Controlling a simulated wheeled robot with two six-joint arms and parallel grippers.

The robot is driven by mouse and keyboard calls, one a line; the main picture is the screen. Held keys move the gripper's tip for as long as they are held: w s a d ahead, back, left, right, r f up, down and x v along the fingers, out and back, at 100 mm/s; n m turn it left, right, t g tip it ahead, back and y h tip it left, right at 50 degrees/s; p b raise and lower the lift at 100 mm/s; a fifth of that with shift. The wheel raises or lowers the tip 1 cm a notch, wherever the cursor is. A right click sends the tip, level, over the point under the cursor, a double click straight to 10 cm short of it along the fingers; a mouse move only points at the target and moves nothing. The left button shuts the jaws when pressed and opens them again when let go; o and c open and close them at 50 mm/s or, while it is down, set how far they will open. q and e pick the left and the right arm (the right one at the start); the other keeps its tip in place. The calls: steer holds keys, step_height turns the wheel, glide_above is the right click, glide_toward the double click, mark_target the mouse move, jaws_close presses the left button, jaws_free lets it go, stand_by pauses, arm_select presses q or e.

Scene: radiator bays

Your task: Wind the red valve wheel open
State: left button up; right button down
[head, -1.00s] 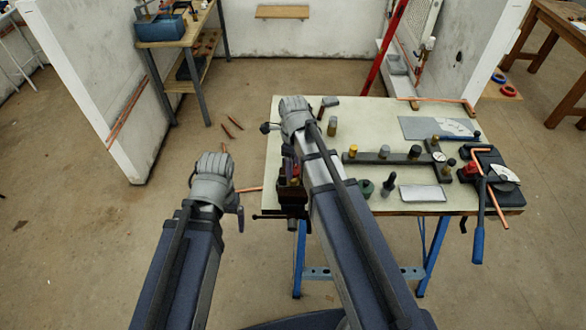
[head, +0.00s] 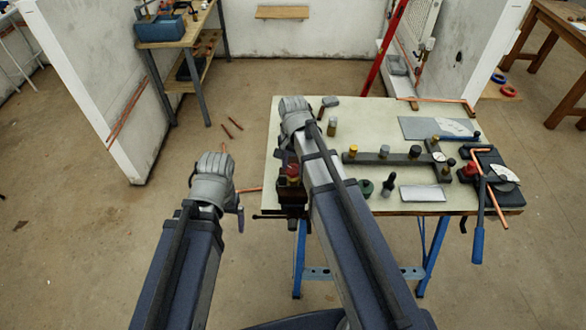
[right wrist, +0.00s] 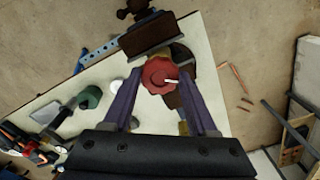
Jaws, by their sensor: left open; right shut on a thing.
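The red valve wheel (right wrist: 158,74) shows in the right wrist view, with a pale pointer mark near its right side. In the head view it is a small red shape (head: 293,171) at the bench's left edge, on a dark vise-like fixture (head: 291,198). My right gripper (right wrist: 160,79) is shut on the wheel, one purple finger on each side of it. My left gripper (head: 240,217) is open and empty, low to the left of the bench. It is mostly hidden behind its own wrist.
The pale bench top (head: 365,125) carries a dark manifold bar (head: 385,157) with fittings, a grey plate (head: 422,193) and a pipe bender (head: 480,205) at right. A workbench with a blue toolbox (head: 161,27) stands back left. Floor left of the bench is mostly clear.

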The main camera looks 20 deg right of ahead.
steer(key=n, duration=0.7)
steer(key=shift+s, duration=0.1)
steer(key=n, duration=0.7)
steer(key=shift+n, duration=0.3)
steer(key=shift+c, duration=1.6)
jaws_free()
